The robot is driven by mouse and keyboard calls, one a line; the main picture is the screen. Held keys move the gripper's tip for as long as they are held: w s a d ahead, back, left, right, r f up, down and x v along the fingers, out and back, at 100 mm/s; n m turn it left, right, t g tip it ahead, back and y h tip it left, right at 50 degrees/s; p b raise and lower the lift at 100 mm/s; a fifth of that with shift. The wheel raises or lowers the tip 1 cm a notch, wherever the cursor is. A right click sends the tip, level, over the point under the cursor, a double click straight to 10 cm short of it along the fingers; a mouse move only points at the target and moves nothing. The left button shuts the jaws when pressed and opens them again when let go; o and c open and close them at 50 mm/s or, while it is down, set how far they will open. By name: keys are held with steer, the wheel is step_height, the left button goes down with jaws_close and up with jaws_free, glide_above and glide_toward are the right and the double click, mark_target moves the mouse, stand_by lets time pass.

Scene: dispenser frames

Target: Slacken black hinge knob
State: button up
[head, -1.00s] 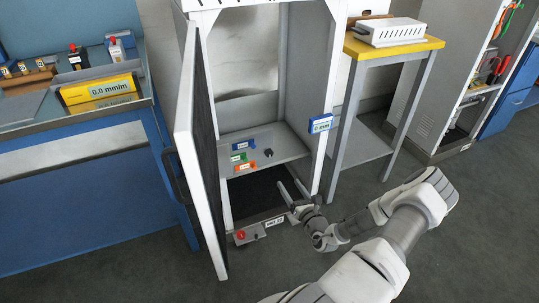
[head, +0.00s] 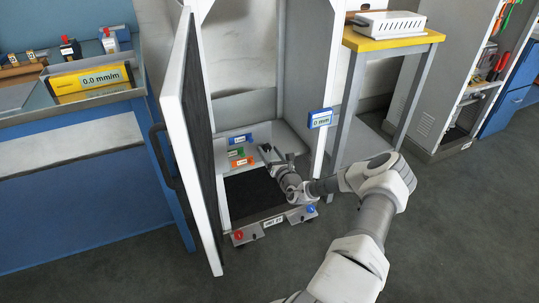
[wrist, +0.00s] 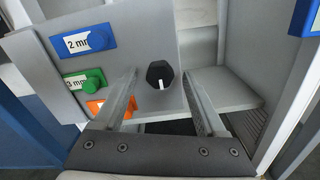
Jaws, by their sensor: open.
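The black knob (wrist: 160,75) shows in the wrist view as a faceted dark knob with a white pointer mark, on a grey panel (wrist: 148,38) inside the open frame. My gripper (wrist: 159,88) is open, with one finger on each side of the knob in the picture. A gap shows between the knob and each finger; I cannot tell how far the tips are from it in depth. In the head view my gripper (head: 275,155) is inside the frame at the panel, and I cannot make out the knob there.
A white door (head: 190,140) stands open at left. A yellow-topped table (head: 395,40) stands right. Red (head: 239,235) and blue (head: 310,209) buttons sit at the frame's base.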

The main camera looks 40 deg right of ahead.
steer(key=shift+w, duration=0.1)
jaws_close()
stand_by(0.4)
